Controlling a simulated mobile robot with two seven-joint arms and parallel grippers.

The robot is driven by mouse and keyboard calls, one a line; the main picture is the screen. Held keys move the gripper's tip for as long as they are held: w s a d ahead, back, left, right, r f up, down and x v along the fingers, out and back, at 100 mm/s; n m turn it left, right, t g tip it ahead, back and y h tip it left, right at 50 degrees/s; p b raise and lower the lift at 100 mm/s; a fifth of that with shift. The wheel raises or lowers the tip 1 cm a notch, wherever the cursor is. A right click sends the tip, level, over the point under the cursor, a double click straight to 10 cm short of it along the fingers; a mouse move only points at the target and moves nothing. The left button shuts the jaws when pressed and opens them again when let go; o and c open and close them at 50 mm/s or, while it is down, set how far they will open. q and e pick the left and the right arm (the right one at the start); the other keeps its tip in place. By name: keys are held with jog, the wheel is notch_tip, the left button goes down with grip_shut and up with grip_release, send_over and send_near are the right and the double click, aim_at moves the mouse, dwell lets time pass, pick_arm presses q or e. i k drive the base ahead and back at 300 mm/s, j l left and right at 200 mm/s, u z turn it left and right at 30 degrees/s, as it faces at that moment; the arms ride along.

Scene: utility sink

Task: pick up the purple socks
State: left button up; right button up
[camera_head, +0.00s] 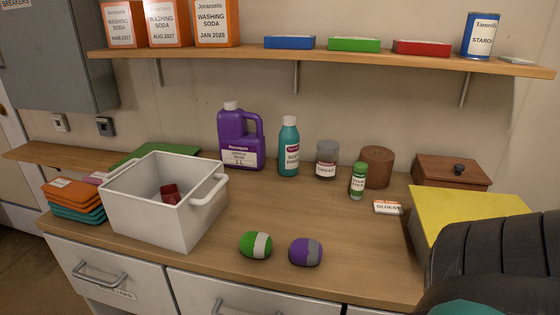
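The purple socks (306,251) are a rolled ball, purple with a grey band. They lie on the wooden counter (345,235) near its front edge. A similar green ball with a white band (256,245) lies just to their left, with a small gap between the two. Neither of my grippers is in view, and nothing touches the purple socks.
A white tub (150,222) holding a dark red item (169,193) stands left. Purple jug (240,138), teal bottle (289,148) and jars line the back. A yellow-topped box (470,212) and a large black ribbed shape (490,262) crowd the right. A shelf (330,57) hangs above.

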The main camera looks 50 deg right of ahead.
aim_at(303, 251)
jog(key=z, duration=1.7)
jog(key=u, duration=0.1)
